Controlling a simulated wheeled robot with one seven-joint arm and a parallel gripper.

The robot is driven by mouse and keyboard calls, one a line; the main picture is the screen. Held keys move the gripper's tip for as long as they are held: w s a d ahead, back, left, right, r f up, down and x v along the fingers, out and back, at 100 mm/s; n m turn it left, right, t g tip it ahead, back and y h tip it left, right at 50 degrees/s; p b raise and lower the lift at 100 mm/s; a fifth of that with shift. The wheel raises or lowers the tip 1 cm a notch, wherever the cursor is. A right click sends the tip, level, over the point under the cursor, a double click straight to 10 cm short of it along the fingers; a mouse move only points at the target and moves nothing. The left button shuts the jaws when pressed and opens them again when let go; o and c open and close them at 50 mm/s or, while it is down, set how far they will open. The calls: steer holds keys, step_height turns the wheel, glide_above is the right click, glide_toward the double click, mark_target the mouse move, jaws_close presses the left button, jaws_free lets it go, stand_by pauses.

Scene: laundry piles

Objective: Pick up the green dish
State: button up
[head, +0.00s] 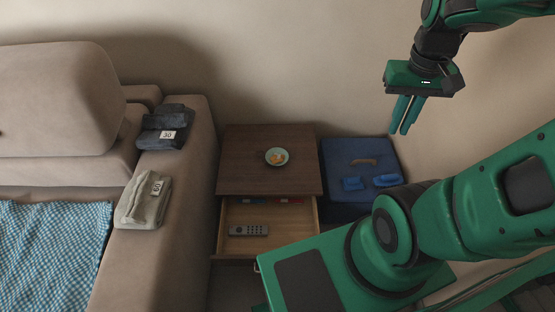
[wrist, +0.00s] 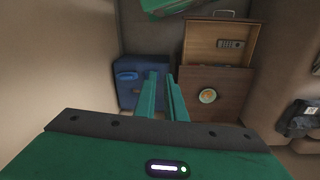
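The green dish (head: 269,153) is a small round pale-green dish with something orange in it. It sits on top of the dark brown wooden cabinet (head: 240,177), a little right of the middle. In the wrist view the dish (wrist: 208,102) shows right of my fingers, on the cabinet top. My gripper (head: 404,131) hangs in the air to the right of and above the cabinet, over the blue case area. Its two fingers point down with an empty gap between them, also clear in the wrist view (wrist: 161,74). It is apart from the dish.
The cabinet's drawer (head: 240,216) is pulled open with a grey remote (head: 248,230) inside. A blue case (head: 345,208) stands right of the cabinet. A beige sofa (head: 189,185) with folded dark clothes (head: 160,138) and beige clothes (head: 137,213) is at left. A wall is behind.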

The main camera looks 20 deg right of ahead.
steer(key=w+f+n+h, duration=0.1)
steer(key=w+f+n, duration=0.1)
steer(key=w+f, duration=0.35)
steer(key=w+f+n+h, duration=0.1)
steer(key=w+f+n, duration=0.15)
steer(key=w, duration=0.65)
steer(key=n+t, duration=0.7)
steer(key=n, duration=0.7)
glide_above(275, 165)
steer(key=s+a, duration=0.3)
steer(key=s, duration=0.5)
step_height(275, 165, down, 35)
steer(key=x, duration=0.4)
steer(key=shift+w+f, duration=0.25)
steer(key=shift+x, duration=3.15)
steer(key=shift+c, duration=0.3)
